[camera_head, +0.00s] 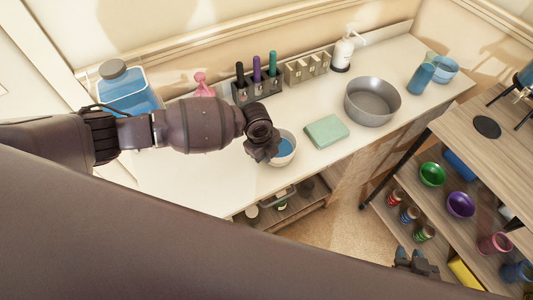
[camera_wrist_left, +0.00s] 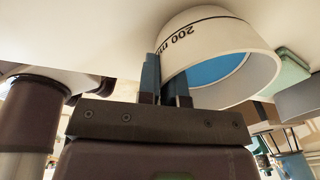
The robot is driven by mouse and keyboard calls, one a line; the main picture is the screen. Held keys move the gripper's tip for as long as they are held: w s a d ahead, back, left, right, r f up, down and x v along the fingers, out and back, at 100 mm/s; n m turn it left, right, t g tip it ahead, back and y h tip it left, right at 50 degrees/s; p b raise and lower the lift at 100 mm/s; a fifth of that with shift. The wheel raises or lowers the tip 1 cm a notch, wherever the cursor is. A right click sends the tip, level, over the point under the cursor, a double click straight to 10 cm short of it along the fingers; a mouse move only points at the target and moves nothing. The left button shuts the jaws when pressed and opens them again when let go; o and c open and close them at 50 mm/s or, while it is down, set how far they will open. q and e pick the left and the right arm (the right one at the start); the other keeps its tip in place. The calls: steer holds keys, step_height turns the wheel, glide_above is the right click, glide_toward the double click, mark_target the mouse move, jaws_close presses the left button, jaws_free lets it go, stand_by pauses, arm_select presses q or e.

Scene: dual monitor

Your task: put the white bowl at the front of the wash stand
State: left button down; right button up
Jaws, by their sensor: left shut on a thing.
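The white bowl (camera_head: 284,150) is at the front part of the wash stand top (camera_head: 325,165), left of the green folded cloth. Its inside shows blue, and dark "200" lettering runs on the outer wall of the bowl in the left wrist view (camera_wrist_left: 215,35). My left gripper (camera_head: 268,152) is shut on the bowl's wall, with its fingers (camera_wrist_left: 165,80) pinching the rim. I cannot tell if the bowl's base touches the top. My right gripper (camera_head: 410,256) is low at the right, over the floor side, with its blue fingertips apart and empty.
The green cloth (camera_head: 326,131), a grey basin (camera_head: 372,101), a soap bottle (camera_head: 343,52) and blue cups (camera_head: 420,78) stand on the wash stand. A brush holder (camera_head: 257,88) and a blue jug (camera_head: 128,90) are at the back. A shelf unit (camera_head: 480,145) with bowls is at the right.

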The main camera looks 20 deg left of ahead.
arm_select(q)
steer(key=shift+f, duration=0.1)
arm_select(e)
steer(key=shift+w+r, duration=0.1)
steer(key=shift+w, duration=0.1)
arm_select(q)
steer(key=c, duration=1.3)
jaws_free()
steer(key=shift+o, duration=0.2)
arm_select(e)
steer(key=shift+w+a+r, duration=0.15)
steer(key=shift+w+r, duration=0.15)
steer(key=shift+w, duration=0.1)
